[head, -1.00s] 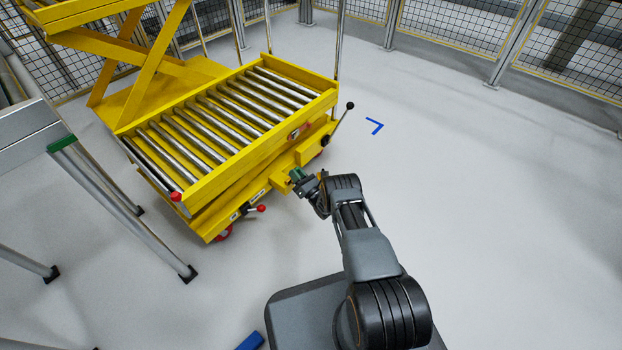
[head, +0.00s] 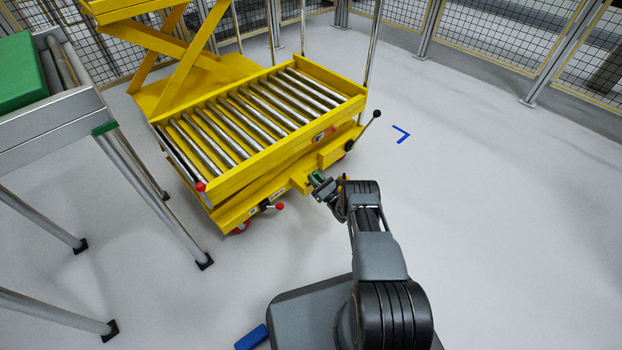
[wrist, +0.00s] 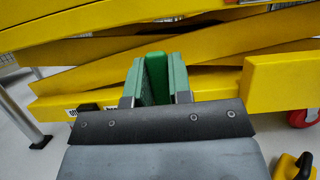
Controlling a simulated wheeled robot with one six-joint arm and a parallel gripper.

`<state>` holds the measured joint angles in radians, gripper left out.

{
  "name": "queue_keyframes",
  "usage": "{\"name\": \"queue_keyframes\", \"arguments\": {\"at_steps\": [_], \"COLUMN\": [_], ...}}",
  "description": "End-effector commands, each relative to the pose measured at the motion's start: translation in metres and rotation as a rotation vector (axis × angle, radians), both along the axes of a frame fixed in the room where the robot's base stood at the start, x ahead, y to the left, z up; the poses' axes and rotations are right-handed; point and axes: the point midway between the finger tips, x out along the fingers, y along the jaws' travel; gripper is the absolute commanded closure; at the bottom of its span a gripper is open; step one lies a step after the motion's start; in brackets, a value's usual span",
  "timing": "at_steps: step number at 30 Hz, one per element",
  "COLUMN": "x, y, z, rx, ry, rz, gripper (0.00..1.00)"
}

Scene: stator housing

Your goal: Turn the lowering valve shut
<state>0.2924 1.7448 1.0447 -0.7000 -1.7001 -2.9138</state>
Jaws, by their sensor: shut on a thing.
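The lowering valve's green handle (wrist: 155,76) stands between the two fingers in the wrist view, in front of the yellow lift table's side. My gripper (wrist: 155,92) is shut on it, with a green pad on each side. In the head view my gripper (head: 318,181) is at the near long side of the yellow lift table (head: 232,184), low on its frame. The handle is too small there to tell its angle, and the valve's body is hidden.
A lever with a red knob (head: 279,207) sticks out left of my gripper. A black-knobbed lever (head: 376,115) rises at the right corner. A metal-legged stand (head: 150,195) is at left. A blue object (head: 251,338) lies by my base. Floor at right is clear.

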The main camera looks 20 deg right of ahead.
Motion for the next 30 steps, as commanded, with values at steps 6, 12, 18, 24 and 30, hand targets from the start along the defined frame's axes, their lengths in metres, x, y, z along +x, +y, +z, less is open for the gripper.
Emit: {"name": "queue_keyframes", "arguments": {"at_steps": [6, 12, 18, 24, 30], "x": [-0.002, -0.001, -0.001, -0.010, -0.041], "y": [0.000, 0.002, 0.004, -0.001, -0.017], "z": [0.000, 0.000, 0.000, -0.004, -0.017], "rx": [-0.003, -0.002, -0.001, -0.001, 0.000], "ry": [-0.004, -0.002, -0.001, 0.003, 0.004], "rz": [0.000, 0.003, 0.006, 0.005, 0.003], "gripper": [0.76, 0.57, 0.55, 0.55, 0.55]}}
